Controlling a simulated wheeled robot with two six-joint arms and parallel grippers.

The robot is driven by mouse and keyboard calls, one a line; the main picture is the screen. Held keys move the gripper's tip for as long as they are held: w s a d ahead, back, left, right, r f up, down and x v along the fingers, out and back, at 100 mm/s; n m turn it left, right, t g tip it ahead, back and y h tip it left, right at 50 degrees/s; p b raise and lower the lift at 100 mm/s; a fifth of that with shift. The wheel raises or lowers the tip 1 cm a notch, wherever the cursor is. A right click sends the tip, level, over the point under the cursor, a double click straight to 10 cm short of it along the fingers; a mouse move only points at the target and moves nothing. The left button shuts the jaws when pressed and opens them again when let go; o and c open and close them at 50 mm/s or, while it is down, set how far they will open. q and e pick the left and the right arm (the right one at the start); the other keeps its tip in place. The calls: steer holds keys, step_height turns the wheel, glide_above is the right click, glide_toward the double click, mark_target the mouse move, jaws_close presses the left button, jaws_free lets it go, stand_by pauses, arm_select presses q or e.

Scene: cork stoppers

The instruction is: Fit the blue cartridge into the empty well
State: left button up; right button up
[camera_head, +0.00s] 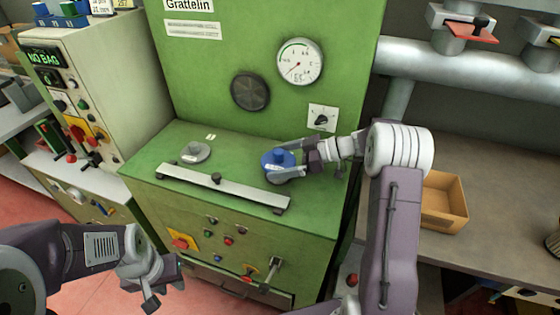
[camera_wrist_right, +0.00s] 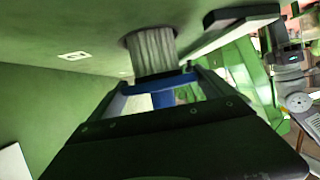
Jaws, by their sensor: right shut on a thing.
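The blue cartridge (camera_head: 276,158) is over the right part of the green machine's top. My right gripper (camera_head: 286,162) is shut on its blue cap, reaching in from the right. In the right wrist view the blue part (camera_wrist_right: 166,98) shows between the fingers, and a grey ribbed body (camera_wrist_right: 152,50) runs from it to a dark round opening in the green top. The body lines up with this opening; I cannot tell how far inside its end is. A grey round cap (camera_head: 195,152) sits on the left of the top. My left gripper (camera_head: 160,283) is open and empty, low at the left.
A pale bar (camera_head: 222,187) with a dark knob runs along the front of the top. The green back panel holds a gauge (camera_head: 299,62) and a switch (camera_head: 322,117). A cardboard box (camera_head: 443,200) stands on the right bench. A control cabinet stands at the left.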

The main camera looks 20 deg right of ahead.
steer(key=shift+f+b, duration=1.8)
steer(key=shift+b, duration=0.6)
stand_by(1.4)
